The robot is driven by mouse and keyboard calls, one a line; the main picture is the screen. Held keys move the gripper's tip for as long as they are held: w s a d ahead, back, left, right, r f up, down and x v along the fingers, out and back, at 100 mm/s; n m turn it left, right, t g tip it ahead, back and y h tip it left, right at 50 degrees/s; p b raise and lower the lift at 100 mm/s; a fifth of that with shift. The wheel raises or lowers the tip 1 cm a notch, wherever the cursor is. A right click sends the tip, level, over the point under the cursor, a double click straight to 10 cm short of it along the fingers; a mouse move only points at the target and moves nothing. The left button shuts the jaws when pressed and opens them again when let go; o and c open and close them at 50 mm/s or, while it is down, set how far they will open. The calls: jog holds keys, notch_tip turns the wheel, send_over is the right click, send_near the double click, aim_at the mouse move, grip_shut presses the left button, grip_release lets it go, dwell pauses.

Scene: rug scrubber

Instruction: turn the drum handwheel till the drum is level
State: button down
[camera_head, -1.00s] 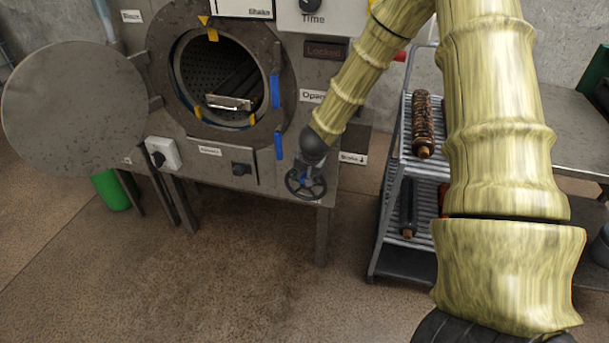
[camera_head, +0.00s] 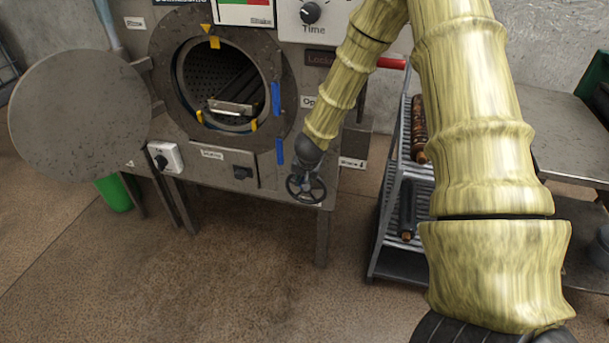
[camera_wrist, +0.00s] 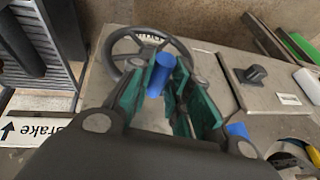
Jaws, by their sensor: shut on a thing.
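The drum handwheel (camera_head: 306,190) is a dark spoked wheel low on the machine front. Its rim also shows in the wrist view (camera_wrist: 125,38). My gripper (camera_head: 302,174) is at the wheel's upper side. In the wrist view its green-padded fingers (camera_wrist: 160,85) are closed around the blue handle (camera_wrist: 162,70) of the wheel. The drum (camera_head: 197,72) is a dark perforated cylinder seen through the round opening. A metal-edged slatted rack (camera_head: 232,107) inside it slopes down to the right. Yellow marks (camera_head: 214,42) show at the opening's top.
The round door (camera_head: 80,115) stands open at the left. A cart (camera_head: 388,225) with brushes stands close on the right, partly behind my arm. The floor in front is clear.

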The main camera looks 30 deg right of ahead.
dwell(0.3)
jog(key=c, duration=1.3)
grip_release()
jog(key=shift+v, duration=6)
jog(key=shift+a+f, duration=0.1)
jog(key=shift+f, duration=0.05)
